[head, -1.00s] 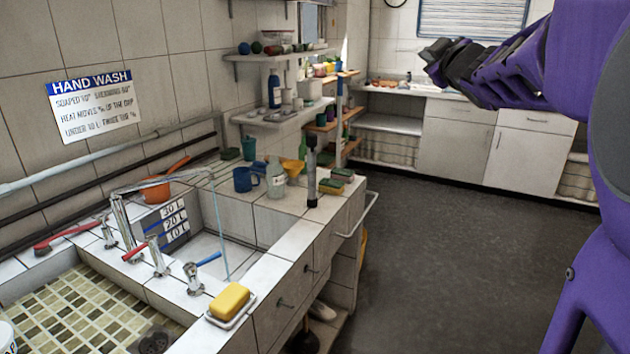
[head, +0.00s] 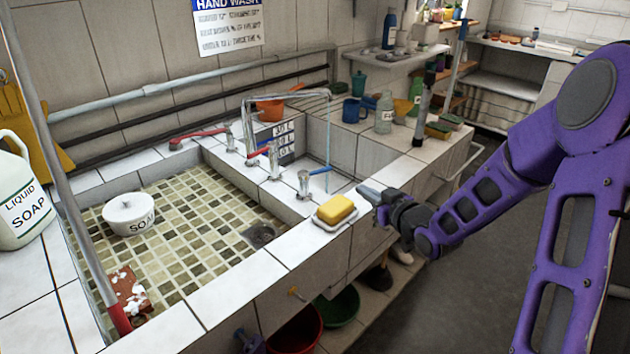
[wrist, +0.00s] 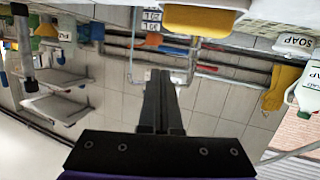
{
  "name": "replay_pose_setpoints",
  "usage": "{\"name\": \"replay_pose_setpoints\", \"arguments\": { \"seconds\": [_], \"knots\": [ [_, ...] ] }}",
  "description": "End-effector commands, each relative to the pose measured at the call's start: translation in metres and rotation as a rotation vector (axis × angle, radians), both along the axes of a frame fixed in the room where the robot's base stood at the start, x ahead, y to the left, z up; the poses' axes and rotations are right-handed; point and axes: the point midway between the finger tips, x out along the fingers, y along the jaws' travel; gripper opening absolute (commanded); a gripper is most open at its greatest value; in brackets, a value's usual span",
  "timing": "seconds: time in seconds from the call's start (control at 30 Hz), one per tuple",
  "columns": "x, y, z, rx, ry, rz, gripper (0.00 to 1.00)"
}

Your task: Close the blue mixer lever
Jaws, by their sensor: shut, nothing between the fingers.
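A chrome tap with a blue lever (head: 320,171) stands on the tiled ledge between the two basins, behind the yellow sponge. Its lever points right. Another tap with a red lever (head: 258,152) stands just left of it. A thin stream of water (head: 328,135) falls from the spout into the small basin. My gripper (head: 366,194) is shut and empty at the sink's front edge, right of the sponge and apart from the blue lever. Its closed fingers (wrist: 160,100) fill the middle of the wrist view.
A yellow sponge (head: 335,209) on a white dish lies between my gripper and the large basin. Bottles and mugs, including a blue mug (head: 355,110), stand behind the small basin. A soap bowl (head: 130,214) sits in the large basin. Free floor lies right of the counter.

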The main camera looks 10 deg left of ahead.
Motion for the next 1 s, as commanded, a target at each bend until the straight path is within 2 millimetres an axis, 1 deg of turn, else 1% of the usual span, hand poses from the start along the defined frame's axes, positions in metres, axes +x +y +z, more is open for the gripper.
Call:
{"name": "replay_pose_setpoints", "arguments": {
  "seconds": [0.03,0.13,0.27,0.37,0.6,0.8,1.0],
  "knots": [
    [-0.003,0.002,-0.003,0.03,0.007,-0.002,0.0],
    [-0.006,0.007,-0.002,0.062,0.008,0.001,0.0],
    [0.0,0.013,-0.003,0.069,0.006,0.004,0.0],
    [0.012,0.022,-0.006,0.069,0.006,0.005,0.0],
    [0.053,0.052,-0.017,0.068,0.006,0.007,0.0],
    [0.084,0.072,-0.024,0.067,0.007,0.005,0.0],
    [0.101,0.084,-0.028,0.066,0.007,0.004,0.0]
  ]
}}
